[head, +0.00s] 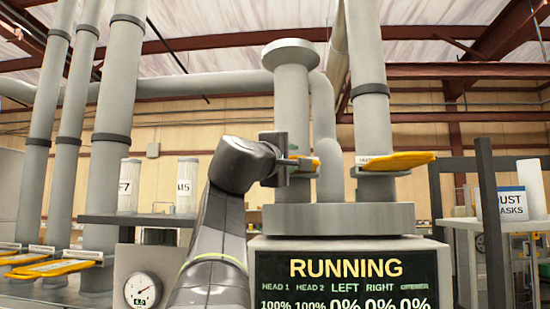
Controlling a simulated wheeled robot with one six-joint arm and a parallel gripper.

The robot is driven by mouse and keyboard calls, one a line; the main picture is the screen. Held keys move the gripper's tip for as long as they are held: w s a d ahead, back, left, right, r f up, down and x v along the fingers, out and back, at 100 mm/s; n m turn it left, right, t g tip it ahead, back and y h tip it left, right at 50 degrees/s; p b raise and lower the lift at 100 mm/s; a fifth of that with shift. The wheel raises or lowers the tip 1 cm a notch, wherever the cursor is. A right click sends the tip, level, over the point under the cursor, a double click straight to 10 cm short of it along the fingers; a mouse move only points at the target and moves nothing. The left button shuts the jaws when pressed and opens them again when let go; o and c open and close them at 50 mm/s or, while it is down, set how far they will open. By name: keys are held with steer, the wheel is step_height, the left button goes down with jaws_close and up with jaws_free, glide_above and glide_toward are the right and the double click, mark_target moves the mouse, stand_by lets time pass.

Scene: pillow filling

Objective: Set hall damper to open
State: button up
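Yellow damper handles show at several ducts, but their labels are too small to read, so I cannot tell which is the hall damper. One long yellow handle (397,160) sits at the right duct and points right. A short piece of another yellow handle (315,162) shows at the middle duct, just beside my gripper (302,165). My gripper is in front of the middle duct and covers most of that handle. Its fingers are at this handle, but I cannot tell whether they are closed on it.
More yellow handles (50,268) are at the ducts on the left. A black and green display (345,282) reads RUNNING. A shelf (140,219) with two labelled cylinders stands left of my arm. A dark post (492,230) and a dust-mask box (510,203) are at the right.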

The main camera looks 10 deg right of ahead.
jaws_close()
steer(key=shift+s+a, duration=0.2)
steer(key=shift+s, duration=0.5)
steer(key=shift+s+r, duration=0.2)
jaws_free()
steer(key=shift+s+a, duration=0.1)
steer(key=shift+f, duration=0.15)
steer(key=shift+b, duration=0.3)
steer(key=b+v, duration=0.4)
steer(key=v, duration=0.9)
steer(key=shift+s+a, duration=0.2)
steer(key=shift+a, duration=0.05)
